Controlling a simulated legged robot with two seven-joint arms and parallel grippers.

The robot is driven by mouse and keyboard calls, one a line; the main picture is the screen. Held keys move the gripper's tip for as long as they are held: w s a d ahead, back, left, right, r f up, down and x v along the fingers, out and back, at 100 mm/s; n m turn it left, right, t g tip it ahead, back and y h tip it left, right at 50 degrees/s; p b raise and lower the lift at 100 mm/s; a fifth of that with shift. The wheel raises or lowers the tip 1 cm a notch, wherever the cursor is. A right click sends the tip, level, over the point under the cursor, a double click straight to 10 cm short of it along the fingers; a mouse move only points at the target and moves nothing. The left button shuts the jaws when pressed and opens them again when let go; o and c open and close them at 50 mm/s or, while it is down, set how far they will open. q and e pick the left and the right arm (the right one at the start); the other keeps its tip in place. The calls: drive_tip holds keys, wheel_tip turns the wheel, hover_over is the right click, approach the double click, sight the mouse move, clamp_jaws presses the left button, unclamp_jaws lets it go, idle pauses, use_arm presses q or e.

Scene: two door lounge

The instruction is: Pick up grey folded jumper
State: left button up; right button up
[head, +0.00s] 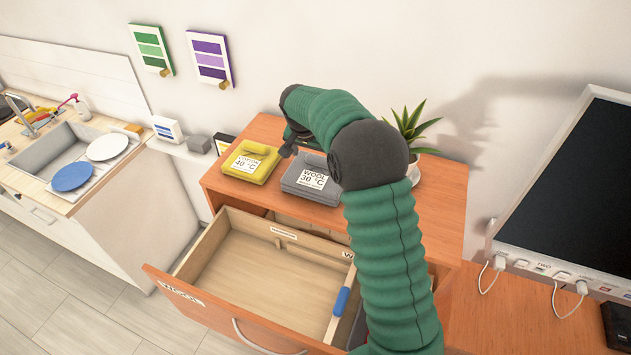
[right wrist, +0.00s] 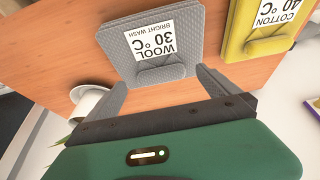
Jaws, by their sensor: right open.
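The grey folded jumper (head: 322,193) lies on top of the orange-brown wooden cabinet (head: 440,215), with a white label reading "WOOL 30 °C". It also shows in the right wrist view (right wrist: 190,42), where its near edge has a folded flap. My right gripper (head: 289,146) reaches over from behind the jumper in the head view. In the right wrist view its two grey fingers (right wrist: 162,88) are spread apart, with the near edge of the jumper just beyond the gap between them. They hold nothing. My left gripper is not in view.
A yellow folded garment (head: 251,163) labelled "COTTON 40 °C" lies left of the jumper. A potted plant (head: 411,130) stands to the right. Below, a drawer (head: 262,270) is pulled open, with a blue item (head: 341,300) at its right side. A dark screen (head: 575,180) stands far right.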

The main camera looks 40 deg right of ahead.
sight(319, 160)
drive_tip(key=x, duration=0.2)
drive_tip(key=b+x, duration=0.1)
drive_tip(key=x, duration=0.1)
drive_tip(key=d+x, duration=0.1)
drive_tip(key=x, duration=0.1)
drive_tip(key=shift+w+r, duration=0.25)
drive_tip(key=shift+w, duration=0.05)
drive_tip(key=shift+d+f, duration=0.15)
drive_tip(key=shift+d, duration=0.15)
drive_tip(key=shift+s, duration=0.2)
drive_tip(key=shift+s+a+r, duration=0.1)
drive_tip(key=shift+a+r, duration=0.25)
drive_tip(key=shift+a, duration=0.35)
drive_tip(key=c, duration=0.4)
drive_tip(key=shift+a, duration=0.1)
drive_tip(key=shift+c, duration=1.3)
drive_tip(key=c, duration=0.5)
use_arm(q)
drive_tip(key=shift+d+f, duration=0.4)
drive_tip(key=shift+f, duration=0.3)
use_arm(e)
drive_tip(key=shift+d, duration=0.3)
drive_tip(key=c, duration=0.6)
